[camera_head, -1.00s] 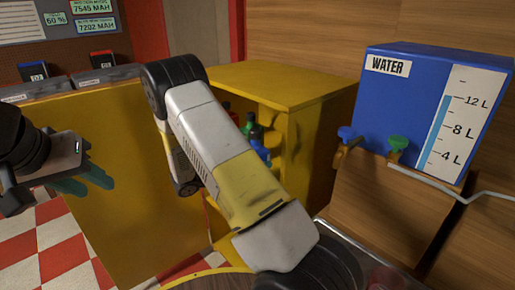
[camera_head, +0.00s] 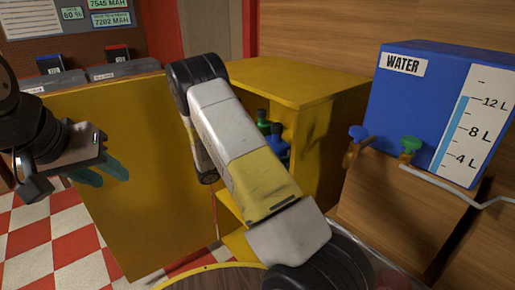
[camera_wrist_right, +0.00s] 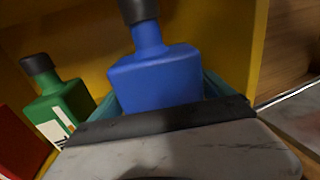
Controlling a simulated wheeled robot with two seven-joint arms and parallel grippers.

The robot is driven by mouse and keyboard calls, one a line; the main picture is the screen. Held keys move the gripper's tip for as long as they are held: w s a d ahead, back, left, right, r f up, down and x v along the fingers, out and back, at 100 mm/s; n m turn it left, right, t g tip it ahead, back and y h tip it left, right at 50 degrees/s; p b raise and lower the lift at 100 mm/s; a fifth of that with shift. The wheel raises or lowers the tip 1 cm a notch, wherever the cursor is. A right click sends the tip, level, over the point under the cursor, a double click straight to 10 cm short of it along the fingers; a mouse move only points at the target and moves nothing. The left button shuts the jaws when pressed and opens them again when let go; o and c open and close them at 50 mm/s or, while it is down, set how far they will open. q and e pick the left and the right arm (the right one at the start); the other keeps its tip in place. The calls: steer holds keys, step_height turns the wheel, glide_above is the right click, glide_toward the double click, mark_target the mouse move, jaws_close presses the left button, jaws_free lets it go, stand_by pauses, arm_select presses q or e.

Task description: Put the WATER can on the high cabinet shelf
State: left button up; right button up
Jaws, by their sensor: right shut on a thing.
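A blue can (camera_wrist_right: 158,80) with a dark cap stands between the teal fingers of my right gripper (camera_wrist_right: 160,100), which is shut on it. No label on it shows in the right wrist view. The yellow cabinet (camera_head: 310,165) stands open in the head view, with a shelf edge (camera_head: 232,212) low inside. Blue shows among the cans inside it (camera_head: 281,150). My right arm's links hide the right gripper and much of the cabinet opening there. My left gripper (camera_head: 99,172) is at the far left, away from the cabinet, holding nothing visible; its finger gap is unclear.
A green can (camera_wrist_right: 58,108) and a red can (camera_wrist_right: 20,140) stand left of the blue can. A blue tank marked WATER (camera_head: 425,110) with taps stands right of the cabinet. A yellow panel (camera_head: 120,180) extends left of the opening. A round table edge (camera_head: 215,280) is in front.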

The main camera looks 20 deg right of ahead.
steer(key=w+d+f, duration=0.1)
steer(key=w+d, duration=0.3)
steer(key=d, duration=0.5)
steer(key=shift+d, duration=0.3)
steer(key=shift+f, duration=0.1)
steer(key=shift+f, duration=0.6)
stand_by(0.9)
steer(key=o, duration=1.8)
steer(key=shift+a, duration=0.1)
steer(key=shift+s+a+r, duration=0.1)
steer(key=shift+s+a, duration=0.1)
steer(key=shift+a, duration=1.45)
steer(key=shift+s+a+r, duration=0.1)
steer(key=shift+s+a, duration=0.15)
steer(key=shift+a, duration=1.35)
steer(key=shift+s+a, duration=0.2)
steer(key=shift+a, duration=1.45)
